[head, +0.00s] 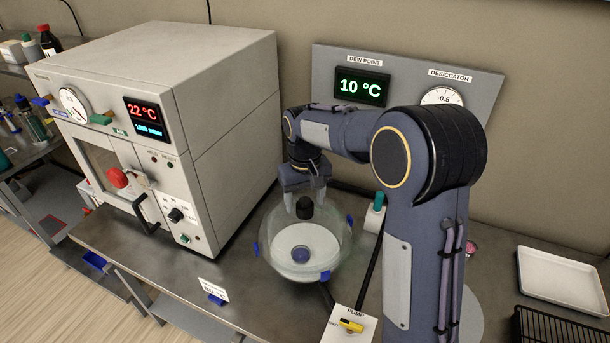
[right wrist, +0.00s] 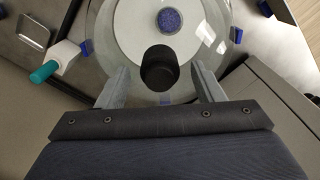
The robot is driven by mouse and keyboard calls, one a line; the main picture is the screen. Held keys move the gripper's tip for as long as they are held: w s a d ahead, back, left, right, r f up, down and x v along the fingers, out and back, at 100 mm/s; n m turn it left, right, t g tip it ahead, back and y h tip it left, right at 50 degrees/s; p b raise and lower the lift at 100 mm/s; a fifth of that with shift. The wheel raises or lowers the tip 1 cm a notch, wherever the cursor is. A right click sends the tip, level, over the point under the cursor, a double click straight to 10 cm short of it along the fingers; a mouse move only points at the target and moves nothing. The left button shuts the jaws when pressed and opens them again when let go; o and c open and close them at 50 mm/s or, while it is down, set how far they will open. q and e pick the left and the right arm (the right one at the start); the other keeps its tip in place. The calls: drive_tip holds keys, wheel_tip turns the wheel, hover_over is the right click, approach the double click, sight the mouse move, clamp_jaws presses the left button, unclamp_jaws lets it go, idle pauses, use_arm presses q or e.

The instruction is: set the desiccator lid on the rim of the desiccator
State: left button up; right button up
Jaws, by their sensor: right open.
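The glass desiccator (head: 262,254) stands on the bench with blue clips around its edge; a white plate and a small round blue-grey dish show inside. The clear lid (head: 338,219) lies over it, with its black knob (head: 305,209) upright. I cannot tell whether the lid's edge meets the rim all round. My right gripper (head: 304,197) is above the lid, pointing down. In the right wrist view the knob (right wrist: 160,70) stands between the open fingers (right wrist: 160,87), with a gap on each side. My left gripper is out of view.
A large oven-like cabinet (head: 215,60) stands close on the left. A teal-capped valve (head: 378,202) and a pump switch box (head: 349,326) are near the desiccator. A gauge panel (head: 320,70) stands behind. A white tray (head: 562,276) and a black rack (head: 560,328) lie at the right.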

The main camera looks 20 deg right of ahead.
wheel_tip(320, 180, up, 11)
drive_tip(key=s+d+t+y, duration=0.1)
drive_tip(key=s+t+y, duration=0.25)
drive_tip(key=s, duration=1.15)
drive_tip(key=s+a+f+t, duration=0.1)
drive_tip(key=s+a+f, duration=0.1)
drive_tip(key=s, duration=0.4)
drive_tip(key=s+a+f+m+t, duration=0.1)
drive_tip(key=s+a+f, duration=0.1)
drive_tip(key=s+f, duration=0.3)
drive_tip(key=shift+s+a+f, duration=0.25)
drive_tip(key=shift+s+a, duration=0.1)
drive_tip(key=shift+s, duration=0.2)
drive_tip(key=shift+c, duration=0.4)
